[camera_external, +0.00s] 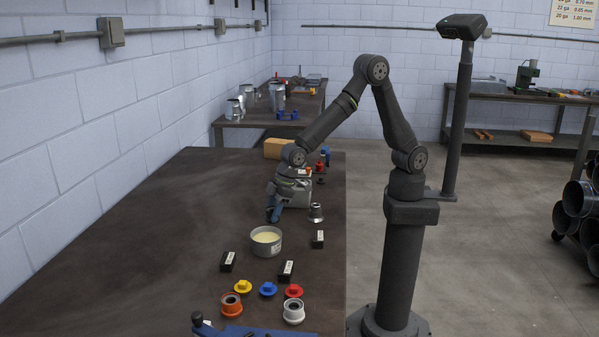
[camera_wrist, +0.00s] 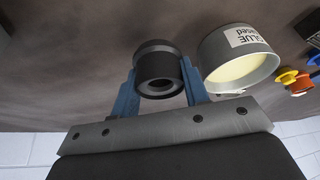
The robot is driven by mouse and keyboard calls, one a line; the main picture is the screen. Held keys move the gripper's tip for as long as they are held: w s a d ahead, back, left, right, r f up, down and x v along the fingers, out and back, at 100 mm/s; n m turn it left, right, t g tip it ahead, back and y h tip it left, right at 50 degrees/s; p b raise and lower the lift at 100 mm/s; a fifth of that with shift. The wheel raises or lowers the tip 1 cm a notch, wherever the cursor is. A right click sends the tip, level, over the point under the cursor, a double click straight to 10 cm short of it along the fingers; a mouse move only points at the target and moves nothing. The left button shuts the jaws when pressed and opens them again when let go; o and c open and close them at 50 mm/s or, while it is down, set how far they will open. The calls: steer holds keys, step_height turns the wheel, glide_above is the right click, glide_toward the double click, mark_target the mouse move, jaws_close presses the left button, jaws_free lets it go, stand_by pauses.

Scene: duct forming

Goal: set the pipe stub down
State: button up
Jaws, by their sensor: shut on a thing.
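A short dark pipe stub (camera_wrist: 154,67) with a collar at its far end shows between my blue fingers in the wrist view. My gripper (camera_wrist: 157,92) is shut on it, one finger on each side. In the external view my gripper (camera_external: 272,209) points down over the left bench, behind the glue pot. The stub cannot be made out there. The wrist view shows brown bench surface behind the stub, but I cannot tell whether the stub touches it.
The open glue pot (camera_external: 266,242) stands close by; it also shows right of the stub in the wrist view (camera_wrist: 240,58). Coloured caps (camera_external: 268,289) and rings stand in front. The bench's left side is clear.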

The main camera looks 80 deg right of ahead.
steer(key=shift+f, duration=1.95)
steer(key=shift+f, duration=0.15)
steer(key=o, duration=1)
steer(key=v, duration=1.2)
steer(key=shift+w, duration=0.1)
steer(key=x, duration=1.2)
steer(key=shift+r, duration=1.15)
